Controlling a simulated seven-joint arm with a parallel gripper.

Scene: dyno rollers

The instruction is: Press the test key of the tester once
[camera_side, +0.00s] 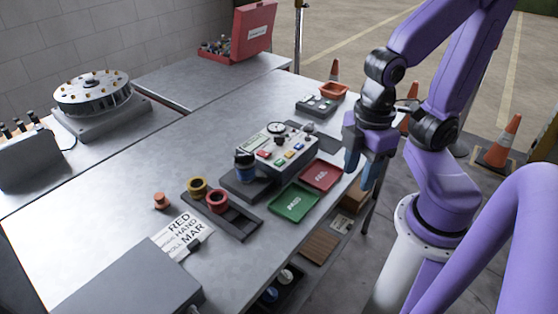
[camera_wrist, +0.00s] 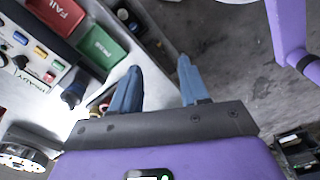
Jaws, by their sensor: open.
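The tester (camera_side: 278,150) is a light grey box on the metal table, with a dial and several coloured keys on its sloped top. In the wrist view, the tester (camera_wrist: 35,55) is at the upper left, with blue, yellow, red and green keys. Which key is the test key is too small to read. A dark blue roller (camera_side: 245,167) sits at the tester's left end. My gripper (camera_side: 362,172) is open and empty, to the right of the tester, near the table's right edge. In the wrist view, my gripper's two blue fingers (camera_wrist: 156,78) are apart with nothing between them.
A red FAIL tray (camera_side: 321,175) and a green PASS tray (camera_side: 294,203) lie between tester and table edge. A rack (camera_side: 235,220) with yellow and red rollers is at left. A small button box (camera_side: 317,105) and an orange tray (camera_side: 334,90) stand behind.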

